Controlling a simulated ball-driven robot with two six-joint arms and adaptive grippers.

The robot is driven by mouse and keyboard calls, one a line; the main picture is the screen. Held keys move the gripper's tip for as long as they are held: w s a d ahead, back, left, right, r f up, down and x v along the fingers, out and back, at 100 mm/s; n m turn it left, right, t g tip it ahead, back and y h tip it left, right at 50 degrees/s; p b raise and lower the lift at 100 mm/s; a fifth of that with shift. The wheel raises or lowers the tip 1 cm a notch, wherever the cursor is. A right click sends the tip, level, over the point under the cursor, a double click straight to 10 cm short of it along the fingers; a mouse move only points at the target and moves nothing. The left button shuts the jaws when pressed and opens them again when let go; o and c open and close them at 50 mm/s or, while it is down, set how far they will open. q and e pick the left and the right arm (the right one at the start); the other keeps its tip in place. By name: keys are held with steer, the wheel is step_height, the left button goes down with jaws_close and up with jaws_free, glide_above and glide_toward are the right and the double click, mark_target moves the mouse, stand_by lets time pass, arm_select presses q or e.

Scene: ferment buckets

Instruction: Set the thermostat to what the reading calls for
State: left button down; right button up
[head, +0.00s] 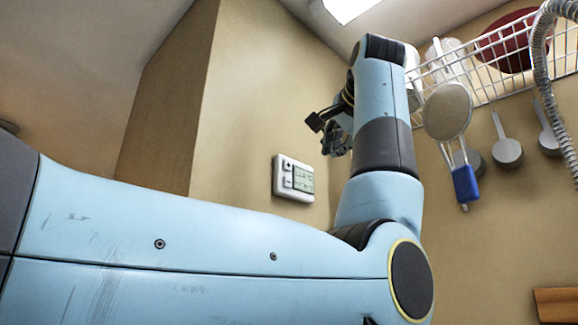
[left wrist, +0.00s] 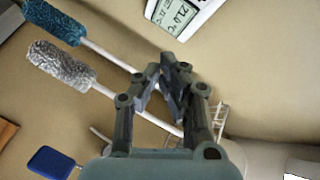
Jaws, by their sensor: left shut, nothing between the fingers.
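The thermostat (head: 293,178) is a white box with a grey display and small buttons on its left side, fixed to the beige wall. In the left wrist view the thermostat (left wrist: 183,14) is at the top edge, cut off and turned nearly upside down; I cannot read its digits surely. My left gripper (head: 334,143) is up and to the right of it in the head view, partly hidden by my own arm. In the left wrist view the left gripper's fingers (left wrist: 172,66) are together and empty, apart from the thermostat in the picture. My right gripper is not in view.
A white wire rack (head: 490,62) on the wall at right holds a dark red item (head: 508,40). Teal (left wrist: 55,22) and grey (left wrist: 60,66) brushes show in the wrist view. The wall around the thermostat is clear.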

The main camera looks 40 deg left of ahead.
mark_target(288, 166)
arm_select(q)
steer(key=a, duration=0.8)
steer(key=shift+w+a, duration=0.25)
steer(key=shift+w, duration=0.1)
stand_by(1.1)
steer(key=shift+a, duration=0.45)
